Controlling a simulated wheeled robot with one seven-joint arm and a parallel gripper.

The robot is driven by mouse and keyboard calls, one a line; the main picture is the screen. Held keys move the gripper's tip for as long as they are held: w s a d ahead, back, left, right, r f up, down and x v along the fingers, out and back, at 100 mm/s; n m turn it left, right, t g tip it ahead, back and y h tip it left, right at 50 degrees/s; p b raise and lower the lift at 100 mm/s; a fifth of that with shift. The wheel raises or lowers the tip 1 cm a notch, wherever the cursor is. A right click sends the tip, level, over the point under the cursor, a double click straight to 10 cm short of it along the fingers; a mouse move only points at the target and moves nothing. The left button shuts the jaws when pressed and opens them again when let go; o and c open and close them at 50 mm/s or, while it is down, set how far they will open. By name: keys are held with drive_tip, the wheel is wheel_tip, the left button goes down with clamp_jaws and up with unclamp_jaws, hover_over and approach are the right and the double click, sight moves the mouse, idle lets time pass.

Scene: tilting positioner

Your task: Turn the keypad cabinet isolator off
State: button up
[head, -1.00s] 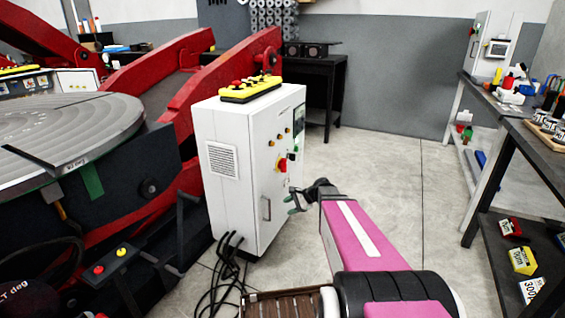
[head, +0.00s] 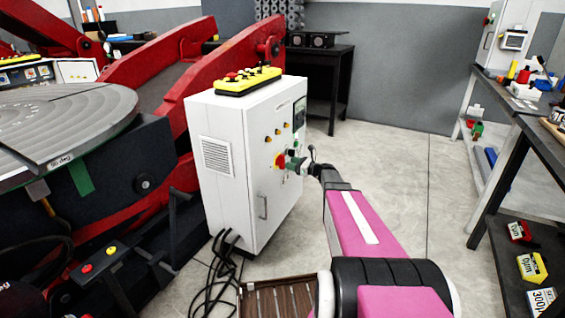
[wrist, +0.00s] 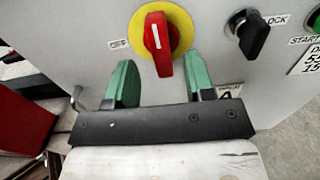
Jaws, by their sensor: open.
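The white cabinet (head: 240,165) stands in the middle of the head view. Its isolator is a red rotary handle on a yellow disc (head: 279,160), on the front face. In the wrist view the red handle (wrist: 158,42) stands nearly upright, its white line upright too, with an "OFF" label (wrist: 119,43) to its left. My gripper (wrist: 162,85) is open, with its green fingertips just below the handle, one on each side of it, holding nothing. In the head view my gripper (head: 296,164) is close to the cabinet's front, by the isolator.
A black key-like switch (wrist: 254,34) marked "LOCK" is right of the isolator. A yellow control pendant (head: 248,81) lies on the cabinet top. Black cables (head: 225,262) hang at its base.

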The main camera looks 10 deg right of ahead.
sight(283, 161)
drive_tip(key=shift+x, duration=2.8)
clamp_jaws()
